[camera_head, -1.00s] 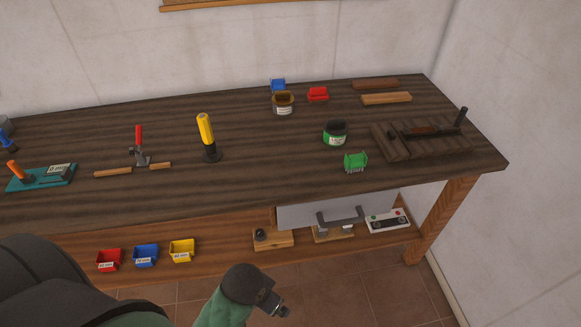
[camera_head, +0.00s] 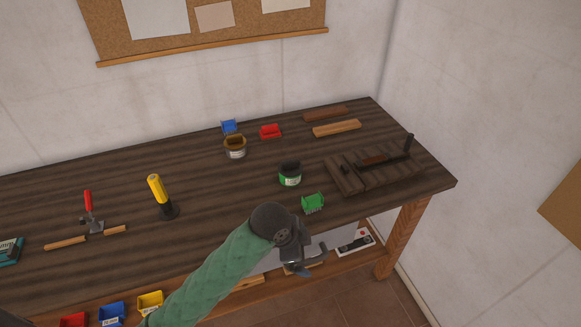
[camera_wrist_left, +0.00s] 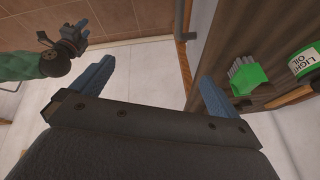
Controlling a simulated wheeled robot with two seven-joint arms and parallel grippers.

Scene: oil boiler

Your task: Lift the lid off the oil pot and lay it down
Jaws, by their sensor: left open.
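A small green pot (camera_head: 290,178) with a pale label and a dark top stands upright on the workbench, right of centre. In the left wrist view the pot (camera_wrist_left: 306,64) is cut by the right edge, and its label reads LIGHT OIL. I cannot tell the lid's details. A brown pot (camera_head: 235,148) with a label stands farther back. My left gripper (camera_head: 311,258) is in front of the bench edge, apart from both pots. Its blue fingers (camera_wrist_left: 156,82) are open and empty. My right gripper (camera_wrist_left: 76,40) shows only in the left wrist view; its jaws are unclear.
A green bin (camera_head: 313,203) sits near the bench's front edge, beside the green pot. A dark slatted board (camera_head: 345,180) with a tool lies to the right.

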